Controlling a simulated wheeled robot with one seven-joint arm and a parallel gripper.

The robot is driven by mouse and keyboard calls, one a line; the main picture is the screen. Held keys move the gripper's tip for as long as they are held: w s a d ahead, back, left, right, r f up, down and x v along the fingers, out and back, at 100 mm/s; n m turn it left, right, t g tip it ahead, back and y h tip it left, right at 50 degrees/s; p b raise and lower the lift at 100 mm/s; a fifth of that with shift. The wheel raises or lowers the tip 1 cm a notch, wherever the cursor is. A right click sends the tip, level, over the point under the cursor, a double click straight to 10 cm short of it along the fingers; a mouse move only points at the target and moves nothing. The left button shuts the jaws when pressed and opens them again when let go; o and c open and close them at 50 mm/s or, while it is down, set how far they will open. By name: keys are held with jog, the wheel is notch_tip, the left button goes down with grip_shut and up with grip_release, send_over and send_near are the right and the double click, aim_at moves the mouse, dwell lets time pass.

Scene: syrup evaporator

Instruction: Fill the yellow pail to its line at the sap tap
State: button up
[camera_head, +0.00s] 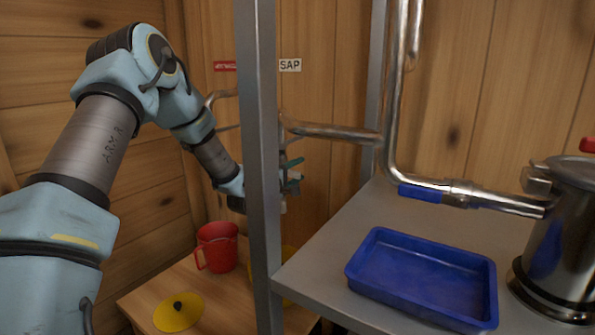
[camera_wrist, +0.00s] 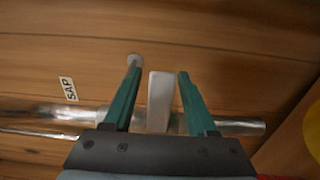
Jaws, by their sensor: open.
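My gripper (camera_head: 291,177) is beside the sap tap, partly hidden by the grey post in the head view. In the wrist view my gripper (camera_wrist: 159,74) is open, with a pale flat tap handle (camera_wrist: 160,100) between its teal fingers. I cannot tell whether either finger touches it. The yellow pail (camera_head: 287,281) is low behind the post, mostly hidden. A yellow shape at the wrist view's right edge may be it. Its line and contents are not visible.
A red jug (camera_head: 217,249) and a yellow lid with a black knob (camera_head: 178,312) are on the wooden table. The upright grey post (camera_head: 258,150) stands in front of the tap. A blue tray (camera_head: 422,280) and a metal pot (camera_head: 560,245) occupy the grey bench.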

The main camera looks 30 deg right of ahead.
grip_shut()
dwell(0.4)
dwell(1.0)
